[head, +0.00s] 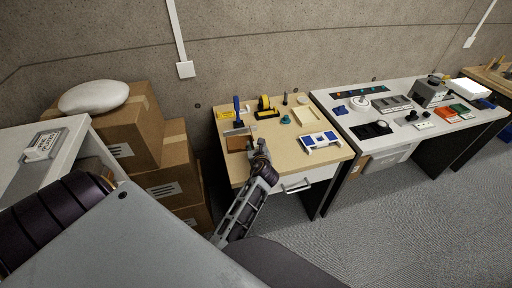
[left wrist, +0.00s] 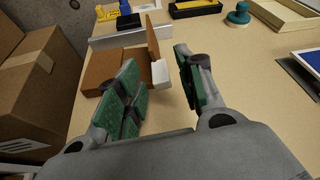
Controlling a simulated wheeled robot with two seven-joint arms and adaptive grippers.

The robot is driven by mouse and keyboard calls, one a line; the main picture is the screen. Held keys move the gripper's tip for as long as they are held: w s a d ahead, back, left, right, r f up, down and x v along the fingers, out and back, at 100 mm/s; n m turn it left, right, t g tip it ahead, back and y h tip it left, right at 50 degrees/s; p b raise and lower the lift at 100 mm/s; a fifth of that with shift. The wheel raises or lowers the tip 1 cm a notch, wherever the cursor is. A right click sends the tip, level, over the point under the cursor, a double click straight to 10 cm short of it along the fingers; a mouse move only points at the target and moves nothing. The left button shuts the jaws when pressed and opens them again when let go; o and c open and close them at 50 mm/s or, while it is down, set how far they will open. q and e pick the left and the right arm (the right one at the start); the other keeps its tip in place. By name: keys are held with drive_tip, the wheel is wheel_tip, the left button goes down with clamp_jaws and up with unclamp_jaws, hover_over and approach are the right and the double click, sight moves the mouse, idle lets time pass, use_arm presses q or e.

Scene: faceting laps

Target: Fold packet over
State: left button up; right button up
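A flat brown packet (head: 237,145) lies at the left front of the wooden-topped bench. In the left wrist view the packet (left wrist: 101,68) lies on the bench, with a brown flap (left wrist: 153,42) standing nearly upright at its right side. A small white block (left wrist: 160,73) is at the foot of the flap. My left gripper (head: 260,149) is just right of the packet. In the left wrist view its green-padded fingers (left wrist: 157,62) are apart, with the flap and white block seen between and beyond them. Contact cannot be told. My right gripper is not in view.
A grey metal strip (left wrist: 130,35) stands behind the packet. Cardboard boxes (head: 133,124) stand left. The bench middle is clear.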

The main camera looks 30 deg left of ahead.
use_arm(q)
drive_tip(key=c, duration=0.4)
clamp_jaws()
drive_tip(key=shift+s, duration=0.1)
drive_tip(key=shift+a+p, duration=0.15)
drive_tip(key=shift+p, duration=0.35)
drive_tip(key=shift+s+a+n+t+h+p, duration=0.2)
drive_tip(key=shift+n+t+h+p, duration=0.1)
drive_tip(key=shift+n+t+p, duration=0.15)
drive_tip(key=shift+s+a+n, duration=0.1)
drive_tip(key=shift+s+n, duration=0.05)
drive_tip(key=shift+n, duration=0.3)
drive_tip(key=shift+s+a+f+t+h+p, duration=0.1)
drive_tip(key=shift+t+h+p, duration=0.15)
drive_tip(key=shift+h+p, duration=0.05)
drive_tip(key=shift+n, duration=0.4)
drive_tip(key=shift+s+a+f, duration=0.1)
drive_tip(key=shift+f, duration=0.05)
drive_tip(key=shift+s+a+f+n+t, duration=0.1)
drive_tip(key=shift+a+n+t, duration=0.05)
drive_tip(key=shift+n+t, duration=0.4)
drive_tip(key=shift+s+a+f+n+h+b, duration=0.15)
drive_tip(key=shift+n+h+b, duration=0.15)
drive_tip(key=shift+n+b, duration=0.3)
drive_tip(key=shift+t, duration=0.25)
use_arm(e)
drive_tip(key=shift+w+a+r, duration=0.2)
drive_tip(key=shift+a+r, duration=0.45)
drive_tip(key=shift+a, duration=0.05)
